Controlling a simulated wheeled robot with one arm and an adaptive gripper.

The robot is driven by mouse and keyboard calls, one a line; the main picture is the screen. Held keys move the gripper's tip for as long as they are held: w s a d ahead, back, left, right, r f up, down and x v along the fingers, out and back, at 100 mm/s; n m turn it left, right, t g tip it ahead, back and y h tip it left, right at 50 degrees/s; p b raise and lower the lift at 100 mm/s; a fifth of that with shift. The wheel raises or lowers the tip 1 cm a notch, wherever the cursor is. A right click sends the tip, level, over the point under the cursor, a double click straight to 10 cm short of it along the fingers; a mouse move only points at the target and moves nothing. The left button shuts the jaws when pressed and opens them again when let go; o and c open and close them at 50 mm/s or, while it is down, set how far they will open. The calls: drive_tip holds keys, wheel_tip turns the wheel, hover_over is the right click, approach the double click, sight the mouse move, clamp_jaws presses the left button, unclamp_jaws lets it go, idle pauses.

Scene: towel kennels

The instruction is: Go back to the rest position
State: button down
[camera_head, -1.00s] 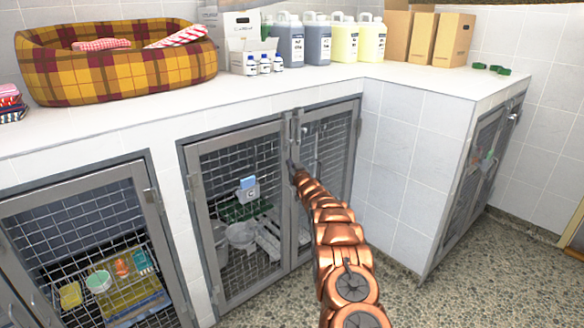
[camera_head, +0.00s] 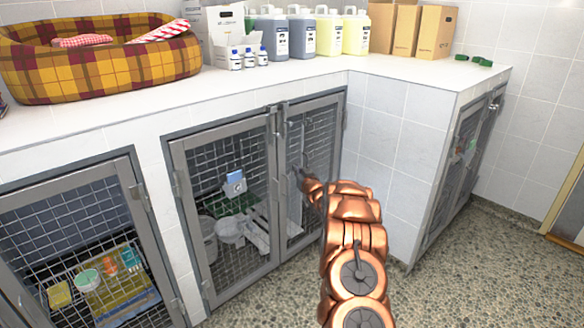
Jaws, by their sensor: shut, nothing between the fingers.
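My copper-coloured arm rises from the bottom of the picture, right of centre. Its far end, with my gripper (camera_head: 302,176), is small and dark in front of the narrow right-hand kennel door (camera_head: 318,150). The fingers are together and I see nothing held in them. I cannot tell whether the tip touches the door mesh. The wider kennel door (camera_head: 228,200) beside it is shut and has a blue and white tag (camera_head: 235,184) hanging on it.
A white tiled counter (camera_head: 130,118) runs above the kennels and carries a plaid pet bed (camera_head: 100,75), jugs (camera_head: 272,35) and cardboard boxes (camera_head: 435,35). Another kennel (camera_head: 85,240) at left holds coloured containers. The pebbled floor (camera_head: 470,270) at right is clear.

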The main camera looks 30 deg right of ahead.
drive_tip(key=shift+s+d, duration=0.2)
drive_tip(key=shift+s, duration=0.85)
drive_tip(key=s+a+r+g, duration=0.2)
drive_tip(key=a+g, duration=0.1)
drive_tip(key=a, duration=0.3)
drive_tip(key=s+a+r+g, duration=0.2)
drive_tip(key=s+a, duration=0.1)
drive_tip(key=a, duration=0.3)
drive_tip(key=s+a+r+g+y, duration=0.1)
drive_tip(key=s+a+g, duration=0.4)
drive_tip(key=s+a, duration=0.75)
drive_tip(key=s+a+r+n+g+y, duration=0.1)
drive_tip(key=s+a+g, duration=0.25)
drive_tip(key=s, duration=1.15)
drive_tip(key=s+a+g, duration=0.3)
drive_tip(key=s+a, duration=0.2)
drive_tip(key=s, duration=1)
drive_tip(key=s+a+r+n+g+y, duration=0.1)
drive_tip(key=s+a+g, duration=0.3)
drive_tip(key=s, duration=1.1)
wheel_tip(320, 180, up, 22)
drive_tip(key=s+p, duration=0.1)
drive_tip(key=p, duration=2)
drive_tip(key=shift+a+r+t+p, duration=0.25)
drive_tip(key=shift+t+p, duration=0.1)
drive_tip(key=shift+t, duration=0.1)
